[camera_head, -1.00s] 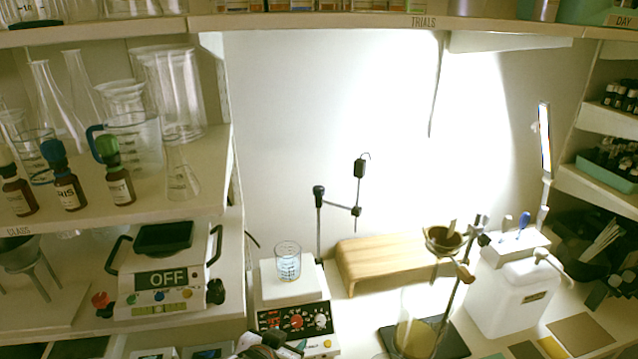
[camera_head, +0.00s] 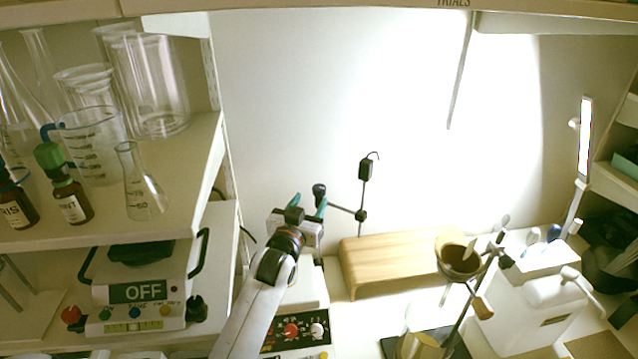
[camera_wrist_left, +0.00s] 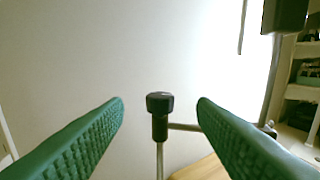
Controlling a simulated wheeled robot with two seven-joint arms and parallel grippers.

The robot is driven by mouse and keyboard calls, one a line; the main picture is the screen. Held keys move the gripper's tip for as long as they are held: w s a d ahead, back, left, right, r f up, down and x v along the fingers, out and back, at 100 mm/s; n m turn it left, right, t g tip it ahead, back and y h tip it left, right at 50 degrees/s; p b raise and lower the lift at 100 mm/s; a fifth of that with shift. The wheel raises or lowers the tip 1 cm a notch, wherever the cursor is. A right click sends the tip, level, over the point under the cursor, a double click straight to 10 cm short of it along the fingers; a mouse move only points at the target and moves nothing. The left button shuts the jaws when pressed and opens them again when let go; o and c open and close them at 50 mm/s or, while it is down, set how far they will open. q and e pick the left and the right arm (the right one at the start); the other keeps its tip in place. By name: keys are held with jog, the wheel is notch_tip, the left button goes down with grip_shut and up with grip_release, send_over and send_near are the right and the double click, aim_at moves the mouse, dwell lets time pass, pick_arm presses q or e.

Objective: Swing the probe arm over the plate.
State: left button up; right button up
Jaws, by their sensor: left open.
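The probe arm (camera_head: 342,209) is a thin dark rod reaching right from a post with a black knob (camera_head: 319,190). At its right end, an upright rod carries a dark probe block (camera_head: 366,169). The arm points right, off to the side of the plate (camera_head: 312,291), a white hotplate with red and white dials. My left gripper (camera_head: 308,206) is open over the plate, close to the knob. In the left wrist view, the knob (camera_wrist_left: 160,103) appears between the two green fingers, with no visible contact. My left arm hides much of the plate. My right gripper is out of view.
A device marked OFF (camera_head: 145,292) stands on the left. Shelf glassware (camera_head: 150,85) is at upper left. The back wall is bare.

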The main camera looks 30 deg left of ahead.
aim_at(317, 191)
pick_arm(q)
jog(key=w, duration=0.2)
jog(key=w+a, duration=0.1)
jog(key=w, duration=0.1)
jog(key=shift+w+f+p, duration=0.15)
jog(key=shift+w+p, duration=0.15)
jog(key=shift+p, duration=0.05)
jog(key=w, duration=0.2)
jog(key=shift+w+a, duration=0.15)
jog(key=shift+w, duration=0.35)
jog(key=shift+w+f, duration=0.15)
jog(key=shift+c, duration=0.7)
jog(key=c, duration=0.9)
grip_shut()
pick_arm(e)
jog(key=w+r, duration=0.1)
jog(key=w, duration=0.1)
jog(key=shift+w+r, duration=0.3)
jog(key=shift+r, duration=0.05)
